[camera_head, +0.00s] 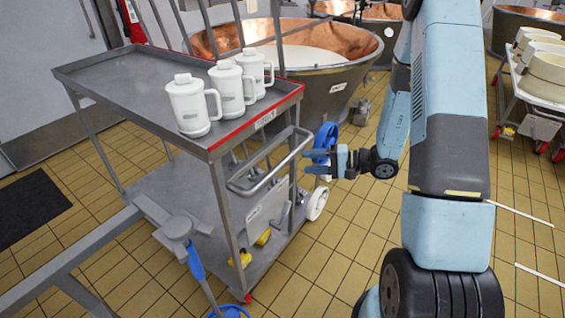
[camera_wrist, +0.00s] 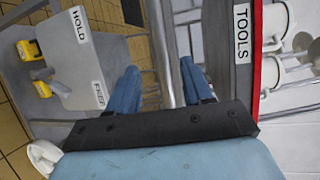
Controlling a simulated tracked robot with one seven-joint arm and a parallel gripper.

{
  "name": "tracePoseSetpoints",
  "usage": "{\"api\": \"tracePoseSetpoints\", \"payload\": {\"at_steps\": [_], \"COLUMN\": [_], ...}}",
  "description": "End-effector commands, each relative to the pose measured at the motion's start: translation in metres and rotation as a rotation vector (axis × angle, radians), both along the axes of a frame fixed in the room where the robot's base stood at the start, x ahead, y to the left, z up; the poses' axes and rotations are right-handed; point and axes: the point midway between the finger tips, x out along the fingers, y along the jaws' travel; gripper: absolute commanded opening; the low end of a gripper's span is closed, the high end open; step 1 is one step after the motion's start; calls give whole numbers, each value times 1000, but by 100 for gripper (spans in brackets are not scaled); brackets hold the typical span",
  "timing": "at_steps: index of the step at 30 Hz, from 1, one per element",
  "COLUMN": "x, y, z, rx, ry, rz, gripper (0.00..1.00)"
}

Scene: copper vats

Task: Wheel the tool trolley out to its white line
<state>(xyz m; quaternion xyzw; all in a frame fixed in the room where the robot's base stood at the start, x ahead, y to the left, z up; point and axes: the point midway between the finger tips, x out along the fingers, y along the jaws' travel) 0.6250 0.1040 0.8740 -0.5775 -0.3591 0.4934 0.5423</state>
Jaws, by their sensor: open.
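The tool trolley (camera_head: 110,75) is a grey metal cart on the left in the head view, with a red front edge labelled TOOLS (camera_wrist: 242,35). Its grey bar handle (camera_head: 270,172) sticks out below that edge. My gripper (camera_head: 309,162) is open at the handle's right end. In the wrist view its blue fingers (camera_wrist: 160,88) lie either side of a grey bar (camera_wrist: 164,45); contact cannot be told. A plate marked HOLD and FREE (camera_wrist: 85,60) with a small grey lever is on the trolley. Two white lines (camera_head: 520,212) (camera_head: 540,275) lie on the floor at right.
Several white jugs (camera_head: 193,107) stand on the trolley top. A copper vat (camera_head: 330,75) stands behind it. A rack of pale tubs (camera_head: 548,80) is at far right. A grey railing (camera_head: 70,262) crosses the lower left foreground. Tiled floor near the lines looks clear.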

Motion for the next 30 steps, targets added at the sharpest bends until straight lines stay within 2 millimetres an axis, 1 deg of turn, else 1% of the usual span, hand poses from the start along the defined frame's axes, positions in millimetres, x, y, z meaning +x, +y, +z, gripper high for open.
{"api": "tracePoseSetpoints", "payload": {"at_steps": [1, 6, 12, 15, 21, 30], "x": [2, 10, 18, 22, 26, 28], "y": [10, 38, 70, 83, 97, 100], "z": [-2, -7, -13, -15, -19, -19], "rx": [0, 0, 0, 1, -1, 0], "ry": [1, 1, 0, -1, 0, 0], "rz": [4, 4, 3, 3, 1, -1], "gripper": [51, 51, 51, 51, 51, 51]}}
